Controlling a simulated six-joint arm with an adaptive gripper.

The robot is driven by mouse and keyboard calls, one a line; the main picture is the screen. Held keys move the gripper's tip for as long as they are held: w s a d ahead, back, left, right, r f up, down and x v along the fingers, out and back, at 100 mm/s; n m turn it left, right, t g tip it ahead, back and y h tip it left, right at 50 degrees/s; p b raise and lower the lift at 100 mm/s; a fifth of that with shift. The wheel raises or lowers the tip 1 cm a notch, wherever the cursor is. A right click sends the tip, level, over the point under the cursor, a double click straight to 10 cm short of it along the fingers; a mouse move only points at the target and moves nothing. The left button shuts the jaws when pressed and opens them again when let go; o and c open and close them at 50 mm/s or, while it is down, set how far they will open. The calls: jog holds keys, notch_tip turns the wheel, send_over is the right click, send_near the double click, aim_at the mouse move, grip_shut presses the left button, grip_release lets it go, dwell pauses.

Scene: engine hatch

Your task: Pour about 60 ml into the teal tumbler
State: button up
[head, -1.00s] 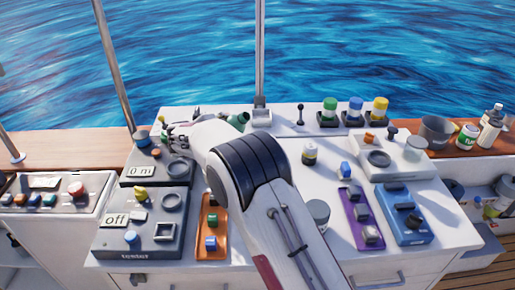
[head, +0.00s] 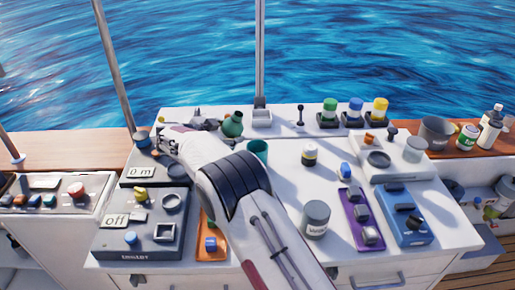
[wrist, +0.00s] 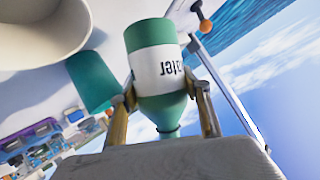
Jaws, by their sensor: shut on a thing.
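My gripper (wrist: 165,105) is shut on a green bottle (wrist: 155,45) with a white label; the lettering looks upside down in the wrist view. In the head view the bottle (head: 232,126) is close to upright with a slight lean, above the back of the console. The teal tumbler (head: 258,150) stands on the console just right of and nearer than the bottle, its lower part hidden by my arm. In the wrist view the tumbler (wrist: 92,82) shows beside the bottle, apart from it. No liquid stream is visible.
A large pale round thing (wrist: 40,30) is close in the wrist view. Green, blue and yellow knobs (head: 355,112) line the back.

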jog(key=shift+w+a+f+n+g+h, duration=0.15)
jog(key=shift+f+n+g+h, duration=0.15)
jog(key=shift+f+n+h, duration=0.65)
jog(key=shift+r+n+h+b, duration=0.25)
jog(key=shift+r+n+b, duration=0.1)
jog(key=shift+r+n, duration=0.2)
dwell(0.6)
dwell(0.3)
